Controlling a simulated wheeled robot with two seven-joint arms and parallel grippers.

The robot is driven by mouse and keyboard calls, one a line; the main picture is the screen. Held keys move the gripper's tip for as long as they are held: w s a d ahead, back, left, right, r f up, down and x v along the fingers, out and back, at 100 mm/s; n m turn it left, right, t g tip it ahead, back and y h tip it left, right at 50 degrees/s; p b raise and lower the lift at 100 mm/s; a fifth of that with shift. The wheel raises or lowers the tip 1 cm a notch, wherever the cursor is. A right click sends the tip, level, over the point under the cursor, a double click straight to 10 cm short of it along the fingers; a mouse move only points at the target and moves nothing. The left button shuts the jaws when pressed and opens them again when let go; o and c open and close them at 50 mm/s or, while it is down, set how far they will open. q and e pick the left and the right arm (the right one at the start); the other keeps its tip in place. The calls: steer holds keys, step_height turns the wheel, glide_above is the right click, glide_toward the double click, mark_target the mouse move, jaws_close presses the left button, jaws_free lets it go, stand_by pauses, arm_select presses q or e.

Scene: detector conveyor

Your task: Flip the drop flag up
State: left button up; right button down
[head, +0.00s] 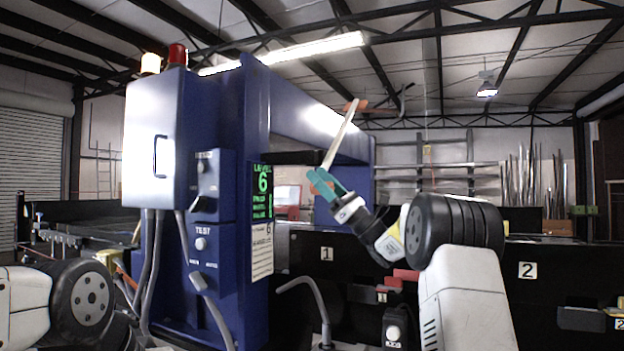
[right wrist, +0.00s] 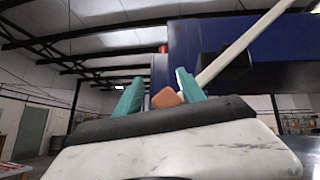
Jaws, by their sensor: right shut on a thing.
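The drop flag (head: 340,134) is a thin whitish bar beside the blue detector's arch. It slants steeply up and to the right from my right gripper, with an orange piece near its upper end in the head view. My right gripper (head: 324,184) has teal fingers and is shut on the flag's lower part. In the right wrist view, an orange piece (right wrist: 167,98) sits between the teal fingers (right wrist: 160,94), and the whitish bar (right wrist: 240,46) runs to the upper right behind one finger. My left arm is at lower left; its fingers do not show.
The blue detector housing (head: 228,210) stands left of centre, with a green display (head: 262,192) showing 6 and red and amber lamps on top. Black bins (head: 345,262) with number labels line the front. A grey bent tube (head: 318,300) rises below.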

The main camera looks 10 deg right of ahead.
steer(key=shift+w+d+f+m+t+h, duration=0.1)
steer(key=shift+w+f+m+t+h, duration=0.2)
steer(key=shift+f, duration=0.5)
steer(key=shift+w+f+m+t+h, duration=0.2)
steer(key=shift+w+f+m, duration=0.15)
steer(key=shift+f, duration=0.4)
steer(key=c, duration=1.2)
jaws_free()
steer(key=shift+s, duration=0.2)
steer(key=shift+o, duration=0.2)
steer(key=shift+s+d+r+n+g+y, duration=0.15)
steer(key=shift+r+n, duration=0.1)
steer(key=shift+r, duration=0.15)
steer(key=shift+s+a+r+n+g+y, duration=0.1)
steer(key=shift+s+r+n+g+y, duration=0.1)
steer(key=shift+r, duration=0.15)
steer(key=shift+w+d+f, duration=0.15)
steer(key=shift+d+f, duration=0.35)
steer(key=shift+d, duration=0.2)
steer(key=d+f, duration=0.2)
steer(key=d, duration=0.4)
steer(key=shift+f, duration=0.35)
